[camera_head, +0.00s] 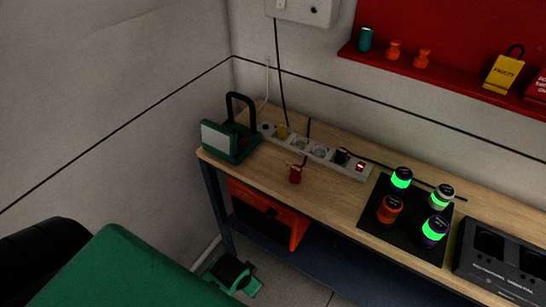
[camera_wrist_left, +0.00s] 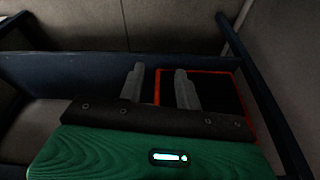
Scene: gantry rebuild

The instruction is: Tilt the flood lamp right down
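The flood lamp (camera_head: 232,142) stands at the left end of the wooden bench in the head view. It has a green body, a pale front panel facing front left and a tall black handle loop. The panel looks roughly upright; its exact tilt is hard to tell. My left gripper shows in the left wrist view (camera_wrist_left: 160,85). Its two grey fingers are apart with nothing between them, pointing toward an orange-edged dark box. The lamp is not in the left wrist view. My right gripper is not in view.
The bench (camera_head: 270,172) carries a power strip (camera_head: 318,152), a red tag (camera_head: 296,174), a black mat (camera_head: 375,222) with several jars and a dark charger (camera_head: 500,262). The orange box (camera_head: 268,214) sits beneath. A green-and-black thing (camera_head: 246,284), unclear, is low near the bench leg.

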